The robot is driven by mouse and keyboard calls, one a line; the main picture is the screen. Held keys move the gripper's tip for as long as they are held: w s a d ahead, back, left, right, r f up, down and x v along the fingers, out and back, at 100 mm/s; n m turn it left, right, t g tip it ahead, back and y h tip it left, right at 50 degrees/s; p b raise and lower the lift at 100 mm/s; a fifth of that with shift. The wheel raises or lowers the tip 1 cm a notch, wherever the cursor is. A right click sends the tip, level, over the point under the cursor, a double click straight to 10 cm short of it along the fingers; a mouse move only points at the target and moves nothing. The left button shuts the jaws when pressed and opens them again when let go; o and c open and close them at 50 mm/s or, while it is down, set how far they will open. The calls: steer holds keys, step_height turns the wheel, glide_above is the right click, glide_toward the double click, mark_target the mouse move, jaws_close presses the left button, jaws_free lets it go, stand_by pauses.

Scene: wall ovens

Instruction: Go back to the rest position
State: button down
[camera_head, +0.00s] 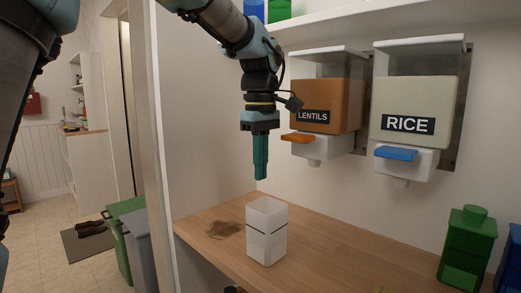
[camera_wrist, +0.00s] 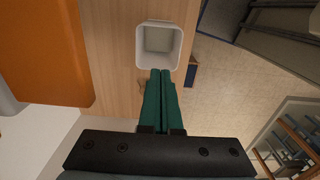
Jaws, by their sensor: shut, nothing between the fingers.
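My gripper (camera_head: 261,177) points straight down, its green fingers shut together with nothing between them. It hangs in the air above a white square container (camera_head: 267,245) with a dark line around it, which stands upright on the wooden counter (camera_head: 330,255). In the wrist view the shut fingertips (camera_wrist: 161,74) appear by the near rim of the container (camera_wrist: 144,28), whose visible inside looks empty. The fingers and the container look apart in the head view.
The lentils dispenser (camera_head: 328,105) with an orange lever and the rice dispenser (camera_head: 412,110) with a blue lever hang on the wall, right of my gripper. A green canister (camera_head: 468,245) stands at the counter's right. Green and grey bins (camera_head: 128,235) stand left of the counter.

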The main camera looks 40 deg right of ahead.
steer(key=shift+r, duration=2.1)
steer(key=w+a+f+m+p, duration=0.1)
steer(key=w+a+f, duration=0.45)
steer(key=a, duration=0.45)
steer(key=w+a+f, duration=0.5)
steer(key=w+a, duration=0.1)
steer(key=a, duration=0.3)
steer(key=s+a+f, duration=0.1)
steer(key=a+f, duration=0.2)
steer(key=a, duration=0.4)
steer(key=s+a+f+m+t+p, duration=0.1)
steer(key=s+a+f, duration=0.1)
steer(key=a, duration=0.5)
steer(key=s+a+f+m, duration=0.1)
steer(key=s+a+f, duration=0.1)
steer(key=a+f, duration=0.2)
steer(key=a, duration=0.3)
steer(key=shift+s+a+f+t+p, duration=0.15)
steer(key=shift+a+f+t+p, duration=0.15)
steer(key=shift+a+f, duration=0.05)
steer(key=shift+d, duration=0.1)
